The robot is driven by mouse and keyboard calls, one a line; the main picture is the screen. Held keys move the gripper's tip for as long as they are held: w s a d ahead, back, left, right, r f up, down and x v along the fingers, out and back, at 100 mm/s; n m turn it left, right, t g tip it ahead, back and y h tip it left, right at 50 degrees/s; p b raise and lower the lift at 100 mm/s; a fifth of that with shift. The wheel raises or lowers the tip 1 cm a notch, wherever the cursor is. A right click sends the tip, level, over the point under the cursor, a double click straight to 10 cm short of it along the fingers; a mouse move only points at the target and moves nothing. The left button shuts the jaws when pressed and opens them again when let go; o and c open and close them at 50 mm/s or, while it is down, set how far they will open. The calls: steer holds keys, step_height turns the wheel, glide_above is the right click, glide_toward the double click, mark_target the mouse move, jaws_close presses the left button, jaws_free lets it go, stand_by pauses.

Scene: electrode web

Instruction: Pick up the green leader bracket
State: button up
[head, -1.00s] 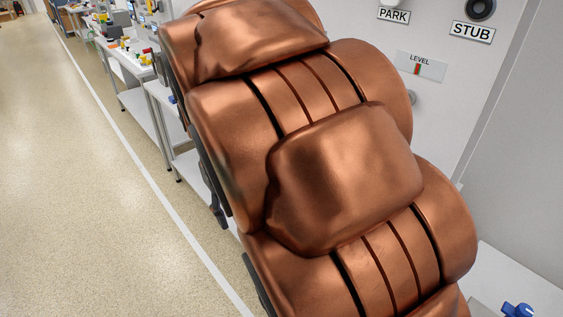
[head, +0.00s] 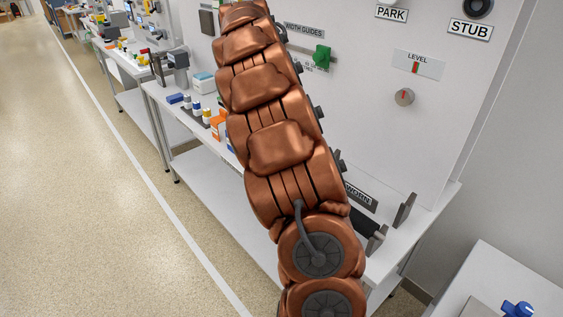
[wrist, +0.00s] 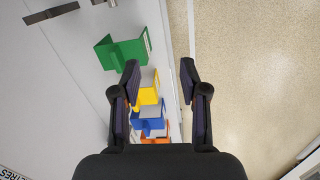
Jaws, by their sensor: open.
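The green bracket (wrist: 122,52) shows in the wrist view, left of centre and above the left fingertip, on a pale surface. It is an angular, folded-looking piece. My gripper (wrist: 159,69) is open, and nothing is held between its fingers. The bracket lies mostly up and left of the gap between them, near the left fingertip; I cannot tell the height between them. In the head view my copper-coloured arm covers part of the bench, my gripper is not visible, and I cannot make out the green bracket on the bench.
Yellow (wrist: 146,92), blue (wrist: 150,122) and orange (wrist: 155,139) pieces stand in line below the green one, partly behind the left finger. The bench edge (wrist: 182,30) and open floor (wrist: 240,70) lie to the right. A green block (head: 321,55) is on the wall panel.

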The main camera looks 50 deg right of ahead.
steer(key=shift+n+t+y, duration=0.3)
steer(key=shift+n+y, duration=0.1)
steer(key=shift+n, duration=0.3)
steer(key=d+f, duration=0.1)
steer(key=d, duration=0.2)
steer(key=w+d+f, duration=0.1)
steer(key=d+f, duration=0.1)
steer(key=d, duration=0.2)
steer(key=w+d+f, duration=0.1)
steer(key=d, duration=0.2)
steer(key=shift+d+f, duration=0.2)
steer(key=shift+f, duration=0.2)
steer(key=shift+d+f+p, duration=0.15)
steer(key=shift+f+p, duration=0.35)
steer(key=shift+f, duration=1.3)
steer(key=shift+w+f+p, duration=0.15)
steer(key=shift+f+p, duration=0.55)
steer(key=shift+f, duration=1.45)
jaws_close()
